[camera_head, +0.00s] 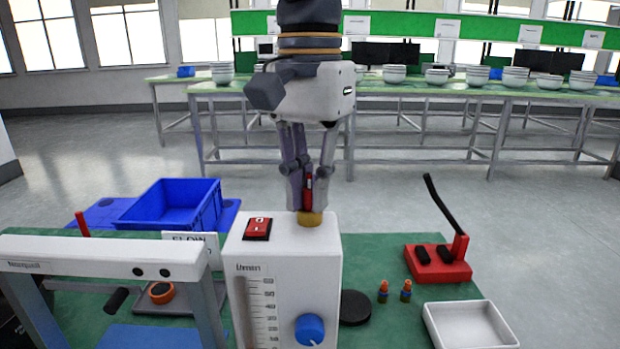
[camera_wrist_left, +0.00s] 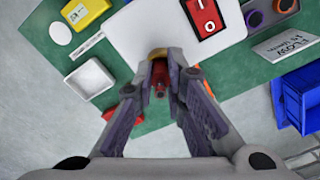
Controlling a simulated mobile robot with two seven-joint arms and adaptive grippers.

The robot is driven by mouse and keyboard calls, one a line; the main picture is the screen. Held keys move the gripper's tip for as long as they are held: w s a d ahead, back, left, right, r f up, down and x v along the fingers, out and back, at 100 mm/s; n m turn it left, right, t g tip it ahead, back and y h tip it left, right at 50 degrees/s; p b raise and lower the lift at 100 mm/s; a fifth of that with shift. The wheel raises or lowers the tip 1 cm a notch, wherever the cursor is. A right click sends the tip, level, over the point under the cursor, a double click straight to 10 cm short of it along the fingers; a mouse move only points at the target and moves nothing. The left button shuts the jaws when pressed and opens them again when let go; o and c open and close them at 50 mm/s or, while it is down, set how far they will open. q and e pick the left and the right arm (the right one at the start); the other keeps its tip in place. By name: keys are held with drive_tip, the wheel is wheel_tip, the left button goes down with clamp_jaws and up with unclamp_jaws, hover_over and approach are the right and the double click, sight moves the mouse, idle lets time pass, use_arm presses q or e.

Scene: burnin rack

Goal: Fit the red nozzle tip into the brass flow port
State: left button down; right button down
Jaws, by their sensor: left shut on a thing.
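My left gripper (camera_head: 308,198) comes down from above and is shut on the red nozzle tip (camera_head: 308,184). In the left wrist view the red nozzle tip (camera_wrist_left: 160,76) shows between the two fingers. The brass flow port (camera_head: 310,218) stands on top of the white flow meter box (camera_head: 285,257), directly below the fingertips. A sliver of the brass flow port (camera_wrist_left: 157,53) shows just beyond the fingertips in the wrist view. The fingers hide the nozzle's lower end, so I cannot tell whether it touches or sits in the port. My right gripper is not in view.
A red power switch (camera_head: 257,229) sits beside the port on the box top. A blue crate (camera_head: 172,205) and grey frame (camera_head: 100,255) are at the left. A red stand with a black lever (camera_head: 438,262), small orange-topped parts (camera_head: 383,291) and a white tray (camera_head: 470,325) are at the right.

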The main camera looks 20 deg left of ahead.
sight(309, 173)
use_arm(q)
drive_tip(key=shift+f, duration=0.1)
drive_tip(key=c, duration=1.6)
unclamp_jaws()
drive_tip(key=shift+o, duration=0.2)
wheel_tip(309, 173, up, 12)
drive_tip(key=shift+f, duration=0.1)
